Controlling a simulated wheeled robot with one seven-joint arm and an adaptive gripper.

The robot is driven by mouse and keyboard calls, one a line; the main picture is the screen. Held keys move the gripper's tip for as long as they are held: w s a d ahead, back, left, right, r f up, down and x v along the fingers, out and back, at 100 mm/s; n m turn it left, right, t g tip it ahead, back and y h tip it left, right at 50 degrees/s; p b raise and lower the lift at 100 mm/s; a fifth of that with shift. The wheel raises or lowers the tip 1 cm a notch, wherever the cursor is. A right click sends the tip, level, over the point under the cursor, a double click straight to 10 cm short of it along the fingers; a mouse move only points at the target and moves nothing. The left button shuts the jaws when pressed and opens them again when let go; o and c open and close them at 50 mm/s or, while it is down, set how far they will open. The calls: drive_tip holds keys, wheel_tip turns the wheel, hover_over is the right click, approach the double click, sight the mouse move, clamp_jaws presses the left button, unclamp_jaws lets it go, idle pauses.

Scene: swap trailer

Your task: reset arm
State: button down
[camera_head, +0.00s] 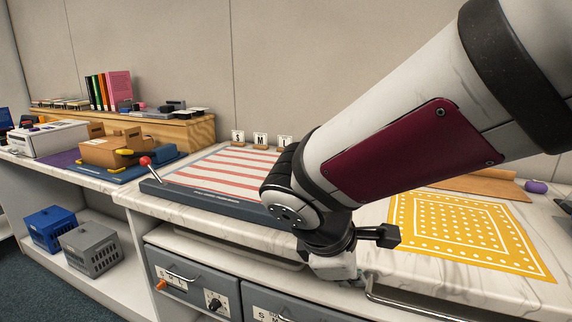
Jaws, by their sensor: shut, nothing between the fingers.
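My arm reaches in from the upper right, and its dark wrist hangs at the front edge of the marble-patterned counter (230,225). My gripper (386,236) shows only as a small dark shape at the end of the wrist, pointing right. It is shut with nothing seen in it. The arm hides the middle of the counter and part of the striped board behind it.
A red-and-white striped board (215,175) with a red-knobbed lever (146,161) lies left of the wrist. A yellow dotted mat (465,232) lies right. Grey drawers (195,283) sit below the counter. Blue (50,229) and grey (92,248) crates stand on the lower shelf.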

drive_tip(key=s+d+r+m+t+y, duration=0.1)
drive_tip(key=s+d+r+m+y, duration=0.2)
drive_tip(key=s+m, duration=0.4)
drive_tip(key=s+d+r+m+y, duration=0.1)
drive_tip(key=s+d+r+m, duration=0.4)
drive_tip(key=m, duration=0.4)
drive_tip(key=s+f+g, duration=0.5)
drive_tip(key=s+f, duration=0.1)
drive_tip(key=s, duration=0.6)
wheel_tip(320, 180, up, 27)
drive_tip(key=d+t+p, duration=0.1)
drive_tip(key=t+p, duration=0.2)
drive_tip(key=p, duration=2.2)
drive_tip(key=shift+s+r+t+p, duration=0.2)
drive_tip(key=shift+t+p, duration=0.15)
drive_tip(key=shift+t, duration=0.05)
drive_tip(key=shift+a, duration=0.1)
